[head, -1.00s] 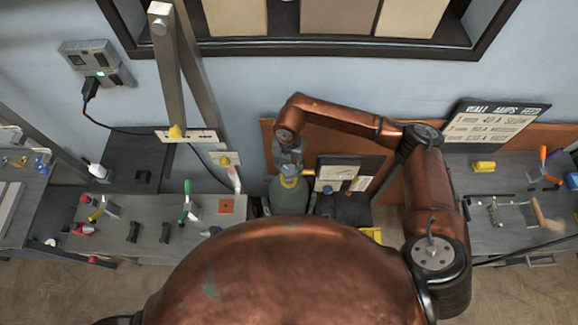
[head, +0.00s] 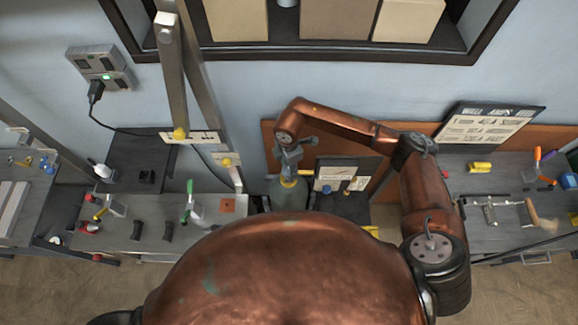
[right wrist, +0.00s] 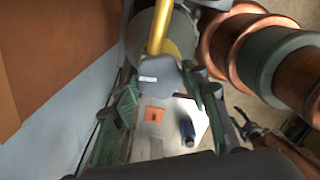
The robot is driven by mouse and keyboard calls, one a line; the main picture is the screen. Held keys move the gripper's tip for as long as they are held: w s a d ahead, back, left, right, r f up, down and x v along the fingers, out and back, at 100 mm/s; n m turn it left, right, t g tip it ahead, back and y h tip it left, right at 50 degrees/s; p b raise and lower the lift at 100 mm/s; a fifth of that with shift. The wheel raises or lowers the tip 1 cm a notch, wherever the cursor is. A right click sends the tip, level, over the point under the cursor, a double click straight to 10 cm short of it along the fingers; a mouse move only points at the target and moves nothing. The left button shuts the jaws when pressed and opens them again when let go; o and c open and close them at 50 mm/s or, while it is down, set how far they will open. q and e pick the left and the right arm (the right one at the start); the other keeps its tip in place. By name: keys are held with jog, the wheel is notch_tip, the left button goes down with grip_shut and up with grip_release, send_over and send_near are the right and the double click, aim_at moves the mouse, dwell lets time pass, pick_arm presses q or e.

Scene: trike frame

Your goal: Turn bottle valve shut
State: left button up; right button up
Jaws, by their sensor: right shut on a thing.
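The bottle (head: 287,197) is a grey-green cylinder standing upright by the wall, with a yellow collar (head: 288,183) at its neck. My right gripper (head: 290,165) is directly above the neck, its arm reaching in from the right. In the right wrist view, the fingers (right wrist: 166,104) lie on either side of a grey-blue valve part (right wrist: 160,80), and the gripper is shut on it. The valve's setting cannot be read. My left gripper is not in view.
A grey bench (head: 155,228) with clamps and small tools is left of the bottle. A dark board with a pale label (head: 332,178) stands close on its right. Another bench (head: 500,235) with tools is farther right. A metal post (head: 172,80) rises at the left.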

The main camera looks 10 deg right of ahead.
aim_at(289, 169)
jog(key=shift+w+m, duration=0.1)
jog(key=shift+m, duration=0.5)
jog(key=o, duration=1.2)
jog(key=shift+c, duration=0.2)
notch_tip(289, 169, up, 12)
